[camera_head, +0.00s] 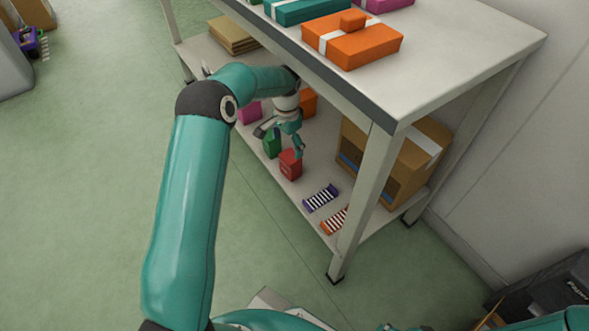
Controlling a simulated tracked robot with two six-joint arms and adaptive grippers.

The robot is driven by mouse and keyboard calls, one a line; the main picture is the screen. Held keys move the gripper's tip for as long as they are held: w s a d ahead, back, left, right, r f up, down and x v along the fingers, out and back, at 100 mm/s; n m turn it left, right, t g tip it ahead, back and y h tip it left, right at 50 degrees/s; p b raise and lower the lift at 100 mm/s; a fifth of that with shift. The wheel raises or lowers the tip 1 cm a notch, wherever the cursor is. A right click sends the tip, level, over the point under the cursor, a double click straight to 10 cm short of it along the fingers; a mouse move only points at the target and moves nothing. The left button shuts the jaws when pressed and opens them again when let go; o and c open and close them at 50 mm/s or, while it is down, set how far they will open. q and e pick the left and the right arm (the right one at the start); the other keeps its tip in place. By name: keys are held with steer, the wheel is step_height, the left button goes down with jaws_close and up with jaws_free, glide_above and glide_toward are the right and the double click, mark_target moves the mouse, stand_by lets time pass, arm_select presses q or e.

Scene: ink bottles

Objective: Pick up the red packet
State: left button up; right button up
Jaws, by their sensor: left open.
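The red packet (290,165) stands upright on the lower shelf of the table, near its front edge. My left arm comes in from the left and reaches under the tabletop. My left gripper (281,143) is open and points down, just above and behind the red packet. One finger hangs close over the packet's top; I cannot tell whether it touches. A green item (272,144) stands just left of the packet, partly behind the gripper. My right gripper does not show.
The lower shelf (311,177) also holds a pink item (250,112), an orange item (308,102), a purple striped packet (320,198), an orange striped packet (335,220) and a cardboard box (412,165). The table leg (362,190) and tabletop (455,62) bound the space.

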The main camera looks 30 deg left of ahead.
arm_select(q)
steer(key=shift+w+d+f+b, duration=0.1)
steer(key=shift+f+b, duration=0.15)
steer(key=shift+f, duration=0.4)
steer(key=shift+w+d+f+b, duration=0.1)
steer(key=shift+f+b, duration=0.1)
steer(key=shift+f, duration=0.4)
step_height(320, 180, down, 4)
steer(key=shift+w+d+r+b, duration=0.1)
steer(key=shift+d+r+b, duration=0.1)
steer(key=shift+b, duration=1)
steer(key=shift+f, duration=0.5)
steer(key=shift+r, duration=0.1)
steer(key=c, duration=1.3)
